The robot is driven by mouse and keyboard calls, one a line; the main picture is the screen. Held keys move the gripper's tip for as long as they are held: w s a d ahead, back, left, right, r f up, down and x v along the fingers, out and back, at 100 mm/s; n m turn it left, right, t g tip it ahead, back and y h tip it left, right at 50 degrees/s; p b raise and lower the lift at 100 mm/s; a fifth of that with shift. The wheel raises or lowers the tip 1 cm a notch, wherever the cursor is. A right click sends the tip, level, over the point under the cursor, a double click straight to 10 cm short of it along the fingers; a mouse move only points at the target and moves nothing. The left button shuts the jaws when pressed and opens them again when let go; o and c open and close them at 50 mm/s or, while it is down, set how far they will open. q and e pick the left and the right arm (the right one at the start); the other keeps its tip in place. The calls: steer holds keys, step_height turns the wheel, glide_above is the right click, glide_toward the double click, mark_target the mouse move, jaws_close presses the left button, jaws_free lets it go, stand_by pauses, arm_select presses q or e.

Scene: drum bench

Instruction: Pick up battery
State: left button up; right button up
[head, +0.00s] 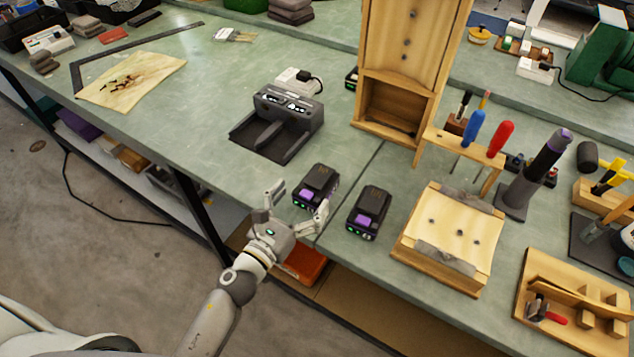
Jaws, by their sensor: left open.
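Two black batteries with purple fronts and small green lights sit on the green bench near its front edge. The left battery (318,183) lies just beyond my left gripper (297,206). The right battery (368,208) stands a little apart to its right. My left gripper is open, its two fingers spread at the bench edge in front of the left battery, the right finger close to the battery's lower corner. I cannot tell if it touches. Nothing is between the fingers. A dark charger (279,121) stands behind the batteries. My right gripper is not in view.
A wooden block (450,236) lies right of the batteries. A tall wooden stand (398,70) rises behind, with a screwdriver rack (463,146) beside it. A wooden tray (572,307) is at the lower right.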

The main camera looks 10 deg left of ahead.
mark_target(311, 186)
arm_select(q)
steer(key=shift+w+d, duration=0.25)
steer(key=shift+w, duration=0.35)
steer(key=p+x, duration=0.1)
steer(key=x, duration=0.1)
steer(key=r+p+x, duration=0.1)
steer(key=x, duration=0.1)
steer(key=shift+d, duration=0.15)
steer(key=shift+w+d+f, duration=0.15)
steer(key=shift+w, duration=0.3)
steer(key=shift+c, duration=0.9)
steer(key=c, duration=1)
